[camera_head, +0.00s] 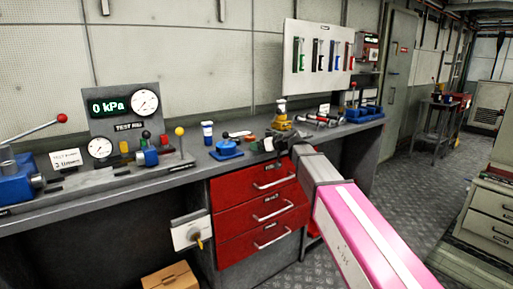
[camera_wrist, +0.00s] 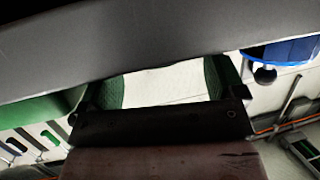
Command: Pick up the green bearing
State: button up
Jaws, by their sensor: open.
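My gripper (camera_head: 275,142) is open at the bench's front edge in the head view, just above the red drawers. In the wrist view, which looks upside down, two dark green curved parts (camera_wrist: 111,92) show on either side of a pale gap. I cannot tell whether they are the green bearing or parts of my jaws. A broader green surface (camera_wrist: 38,110) shows at the left. I cannot make out the green bearing with certainty in the head view; my gripper and small parts crowd that spot.
A grey workbench (camera_head: 180,178) carries a gauge panel (camera_head: 122,112), a blue device (camera_head: 227,148) and a yellow device (camera_head: 282,118) near my gripper. Red drawers (camera_head: 258,205) are below. A tool board (camera_head: 318,62) hangs behind.

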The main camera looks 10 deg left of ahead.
jog(key=shift+x, duration=0.85)
jog(key=c, duration=1.1)
jog(key=shift+o, duration=0.2)
jog(key=shift+r, duration=0.1)
